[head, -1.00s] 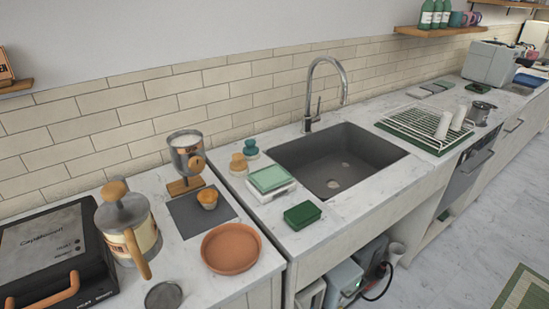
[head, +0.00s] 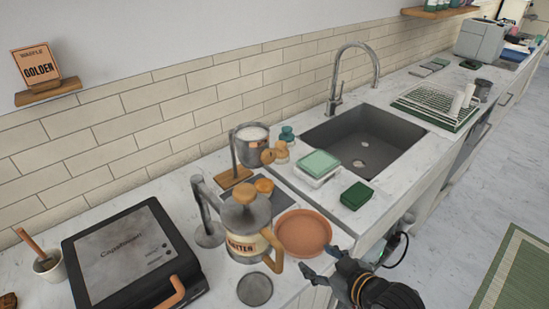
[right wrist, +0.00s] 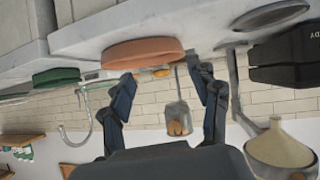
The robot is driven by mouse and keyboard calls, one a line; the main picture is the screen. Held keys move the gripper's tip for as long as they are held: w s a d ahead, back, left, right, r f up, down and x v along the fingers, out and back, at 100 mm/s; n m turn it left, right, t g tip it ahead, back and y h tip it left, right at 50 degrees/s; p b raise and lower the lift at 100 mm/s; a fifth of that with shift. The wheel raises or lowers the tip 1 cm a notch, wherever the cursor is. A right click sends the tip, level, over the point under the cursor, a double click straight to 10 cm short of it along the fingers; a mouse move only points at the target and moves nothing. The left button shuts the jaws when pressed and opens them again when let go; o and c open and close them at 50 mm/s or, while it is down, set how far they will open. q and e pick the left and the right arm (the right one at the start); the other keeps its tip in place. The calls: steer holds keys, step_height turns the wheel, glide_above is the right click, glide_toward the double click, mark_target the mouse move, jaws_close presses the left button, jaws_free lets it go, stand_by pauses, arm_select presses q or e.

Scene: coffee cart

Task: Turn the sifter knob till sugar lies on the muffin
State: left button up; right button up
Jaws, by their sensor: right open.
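The sifter (head: 252,137) is a grey cup with white sugar inside, held on a stand with a wooden base. Its round wooden knob (head: 268,156) faces the front right. The muffin (head: 264,186) sits below it on a dark mat, partly hidden by the pitcher lid. In the right wrist view, which is upside down, the sifter (right wrist: 178,117), knob (right wrist: 178,128) and muffin (right wrist: 161,73) appear between the fingers, farther off. My right gripper (head: 320,264) is open and empty at the counter's front edge, apart from the sifter. My left gripper is not in view.
A batter pitcher (head: 246,232) and a metal post (head: 206,213) stand left of the muffin. A terracotta dish (head: 303,233) lies between my right gripper and the sifter. A scale (head: 318,166), green box (head: 356,195) and sink (head: 366,142) are to the right.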

steer(key=w+a+r+n+t+y, duration=0.2)
steer(key=w+r+t+y, duration=0.1)
steer(key=w+r, duration=0.4)
steer(key=n+t+y, duration=0.1)
steer(key=y, duration=0.2)
glide_toward(271, 159)
steer(key=p+x, duration=0.3)
steer(key=x, duration=0.5)
steer(key=shift+r, duration=0.15)
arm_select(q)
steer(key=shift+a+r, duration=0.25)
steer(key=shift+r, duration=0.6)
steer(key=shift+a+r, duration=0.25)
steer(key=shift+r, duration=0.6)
arm_select(e)
steer(key=shift+w+a, duration=0.35)
steer(key=shift+w, duration=0.2)
steer(key=shift+c, duration=0.2)
steer(key=c, duration=1.1)
